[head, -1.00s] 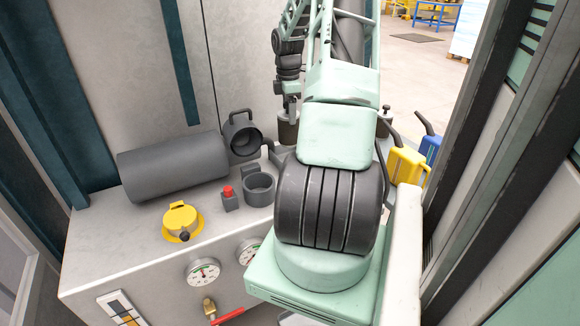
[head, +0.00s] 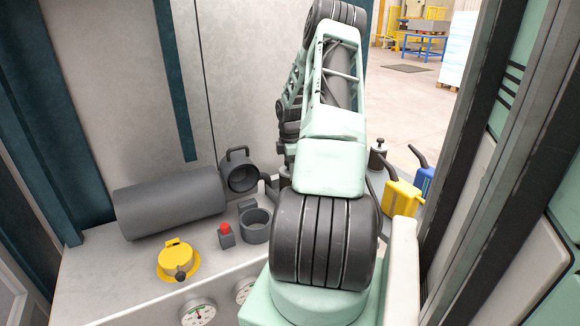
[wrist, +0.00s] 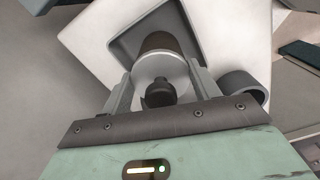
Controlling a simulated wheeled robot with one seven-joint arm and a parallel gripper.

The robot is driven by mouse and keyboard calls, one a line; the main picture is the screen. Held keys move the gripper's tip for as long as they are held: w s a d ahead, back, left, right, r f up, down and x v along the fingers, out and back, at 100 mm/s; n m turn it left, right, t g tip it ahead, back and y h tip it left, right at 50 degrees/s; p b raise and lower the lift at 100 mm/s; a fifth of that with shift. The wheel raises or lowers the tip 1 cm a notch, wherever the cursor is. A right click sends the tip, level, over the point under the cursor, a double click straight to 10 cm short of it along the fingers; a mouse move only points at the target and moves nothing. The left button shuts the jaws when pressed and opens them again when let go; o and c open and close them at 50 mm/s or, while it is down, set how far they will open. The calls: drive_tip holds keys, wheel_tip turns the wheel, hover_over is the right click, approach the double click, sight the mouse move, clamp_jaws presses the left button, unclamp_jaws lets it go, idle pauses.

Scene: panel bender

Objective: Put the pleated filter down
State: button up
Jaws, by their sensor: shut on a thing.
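The pleated filter (wrist: 160,45) shows in the wrist view as a brown body with a pale end cap and a dark knob facing the camera. My gripper (wrist: 160,85) is shut on it, one finger on each side of the cap. The filter's far end overlaps a dark grey square recess or tray (wrist: 192,18) in a pale surface. I cannot tell whether it touches the bottom. In the head view my own arm hides the gripper and the filter.
The bench holds a grey cylinder (head: 170,203), an open round housing (head: 240,172), a grey cup (head: 256,226), a red button (head: 225,232) and a yellow cap (head: 178,262). Yellow (head: 402,198) and blue (head: 424,180) cans stand right of my arm. A dark pillar rises further right.

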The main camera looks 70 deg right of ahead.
drive_tip(key=shift+f, duration=0.2)
drive_tip(key=o, duration=1.4)
wheel_tip(320, 180, up, 12)
drive_tip(key=b, duration=0.3)
drive_tip(key=shift+r+b, duration=0.15)
drive_tip(key=shift+b, duration=0.15)
